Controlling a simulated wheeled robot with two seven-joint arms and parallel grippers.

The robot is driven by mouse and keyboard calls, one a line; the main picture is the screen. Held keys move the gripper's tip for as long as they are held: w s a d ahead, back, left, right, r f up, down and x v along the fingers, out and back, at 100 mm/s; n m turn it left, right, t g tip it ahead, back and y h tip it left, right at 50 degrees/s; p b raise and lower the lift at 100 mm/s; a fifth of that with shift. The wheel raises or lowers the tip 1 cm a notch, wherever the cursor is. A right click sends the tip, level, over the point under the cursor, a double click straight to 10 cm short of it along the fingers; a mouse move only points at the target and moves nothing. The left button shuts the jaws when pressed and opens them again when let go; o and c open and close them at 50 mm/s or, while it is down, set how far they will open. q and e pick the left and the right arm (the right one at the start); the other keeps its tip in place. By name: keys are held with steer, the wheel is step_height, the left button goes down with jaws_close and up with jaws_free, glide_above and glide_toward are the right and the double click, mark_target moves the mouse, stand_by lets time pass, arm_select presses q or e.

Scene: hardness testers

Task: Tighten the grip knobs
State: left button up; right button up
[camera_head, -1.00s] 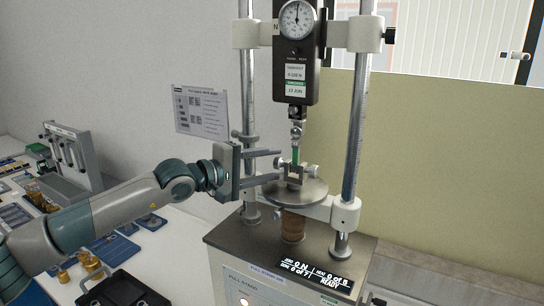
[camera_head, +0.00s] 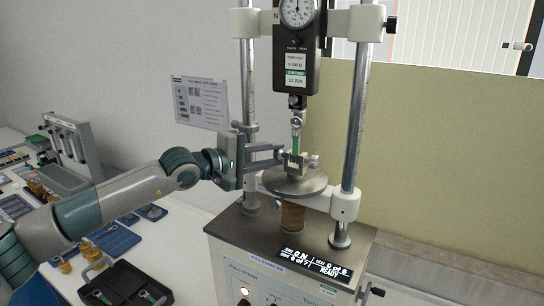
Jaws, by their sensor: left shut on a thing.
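The lower grip (camera_head: 296,166) sits on the round metal plate (camera_head: 310,183) of the pull stand. Its right grip knob (camera_head: 314,159) is in plain view. My left gripper (camera_head: 283,156) comes in from the left, level, with its fingertips closed on the left grip knob, which they mostly hide. A green strip (camera_head: 295,145) stands upright between the lower grip and the upper grip (camera_head: 297,124). The upper grip hangs below the force gauge (camera_head: 296,50). My right gripper is not in view.
Two upright columns (camera_head: 355,120) flank the grips. A display (camera_head: 316,262) on the stand's base reads 0 N and READY. A black case (camera_head: 150,294), brass weights (camera_head: 65,265) and blue trays (camera_head: 152,212) lie on the left bench. A printed sheet (camera_head: 200,102) hangs behind.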

arm_select(q)
steer(key=shift+f+g+y+b, duration=0.15)
steer(key=shift+g+y+b, duration=0.2)
steer(key=shift+b, duration=1.2)
steer(key=shift+n+y+b, duration=0.3)
steer(key=shift+y+b, duration=0.15)
steer(key=shift+b, duration=0.15)
steer(key=shift+r+g, duration=0.25)
steer(key=shift+g, duration=0.2)
steer(key=shift+w+d+r+n+g+y, duration=0.15)
steer(key=shift+r+n+g+y, duration=0.25)
steer(key=shift+g+y, duration=0.3)
steer(key=shift+g+y+p, duration=0.7)
steer(key=shift+y+p, duration=0.05)
steer(key=shift+y, duration=0.15)
steer(key=shift+f+n, duration=0.1)
steer(key=shift+n, duration=0.2)
steer(key=o, duration=1)
steer(key=shift+o, duration=0.2)
